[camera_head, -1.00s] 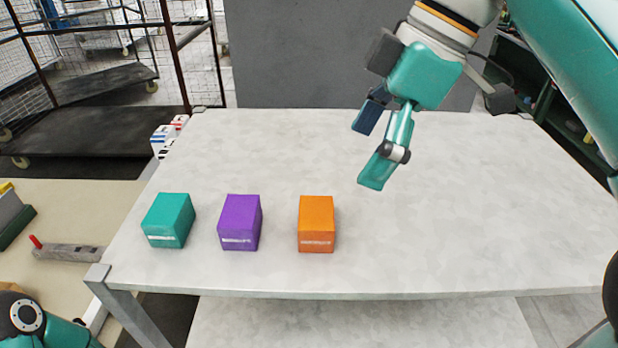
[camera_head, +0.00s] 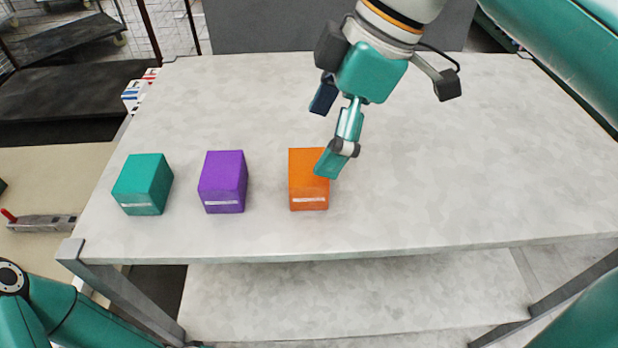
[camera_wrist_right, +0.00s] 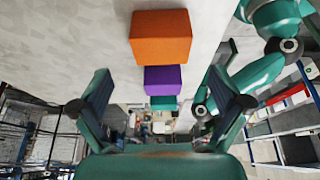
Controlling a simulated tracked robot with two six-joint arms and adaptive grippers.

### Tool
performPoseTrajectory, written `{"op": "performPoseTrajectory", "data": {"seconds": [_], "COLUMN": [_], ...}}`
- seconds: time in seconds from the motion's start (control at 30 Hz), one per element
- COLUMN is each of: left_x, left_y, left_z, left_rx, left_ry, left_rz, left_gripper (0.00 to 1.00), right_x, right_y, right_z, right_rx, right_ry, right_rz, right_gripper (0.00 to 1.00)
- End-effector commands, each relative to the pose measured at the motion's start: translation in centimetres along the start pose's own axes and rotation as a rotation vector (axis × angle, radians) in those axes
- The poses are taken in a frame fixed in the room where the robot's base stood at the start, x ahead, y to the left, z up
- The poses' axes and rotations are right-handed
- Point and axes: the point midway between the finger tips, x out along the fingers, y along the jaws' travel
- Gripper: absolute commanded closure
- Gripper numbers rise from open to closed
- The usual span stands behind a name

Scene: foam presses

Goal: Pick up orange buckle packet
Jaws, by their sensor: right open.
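The orange buckle packet (camera_head: 308,188) is a box with a pale label strip, standing on the pale table (camera_head: 430,190), rightmost of three packets. My right gripper (camera_head: 322,135) is open and empty above the table. In the head view its near fingertip overlaps the packet's upper right corner; contact cannot be told. In the right wrist view the orange packet (camera_wrist_right: 160,38) lies ahead, at the top, beyond the open fingers (camera_wrist_right: 162,108). My left gripper is not in view.
A purple packet (camera_head: 223,182) and a teal packet (camera_head: 143,184) stand in a row left of the orange one. The table's right side is clear. White boxes (camera_head: 135,95) sit by the table's far left edge.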

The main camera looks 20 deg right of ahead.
Motion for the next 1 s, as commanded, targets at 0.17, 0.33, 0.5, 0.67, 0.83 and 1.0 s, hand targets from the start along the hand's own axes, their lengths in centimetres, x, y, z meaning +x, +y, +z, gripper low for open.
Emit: {"op": "performPoseTrajectory", "data": {"seconds": [0.17,0.33,0.5,0.67,0.83,1.0], "left_x": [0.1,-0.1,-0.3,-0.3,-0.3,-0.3], "left_y": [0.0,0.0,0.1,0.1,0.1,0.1], "left_z": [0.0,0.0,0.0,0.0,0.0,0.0], "left_rx": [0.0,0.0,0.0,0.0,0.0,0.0], "left_ry": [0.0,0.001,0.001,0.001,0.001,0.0], "left_rz": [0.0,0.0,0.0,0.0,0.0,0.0], "left_gripper": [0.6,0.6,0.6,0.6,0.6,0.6], "right_x": [0.9,2.3,4.6,5.9,6.0,6.0], "right_y": [-0.1,-0.1,-0.1,-0.1,0.0,0.0], "right_z": [0.1,0.3,0.5,0.5,0.5,0.5], "right_rx": [0.0,0.001,0.001,0.001,0.001,0.001], "right_ry": [0.0,-0.001,-0.002,0.0,0.001,0.001], "right_rz": [0.0,-0.001,-0.002,0.0,0.001,0.001], "right_gripper": [0.0,0.0,0.0,0.0,0.0,0.18]}}
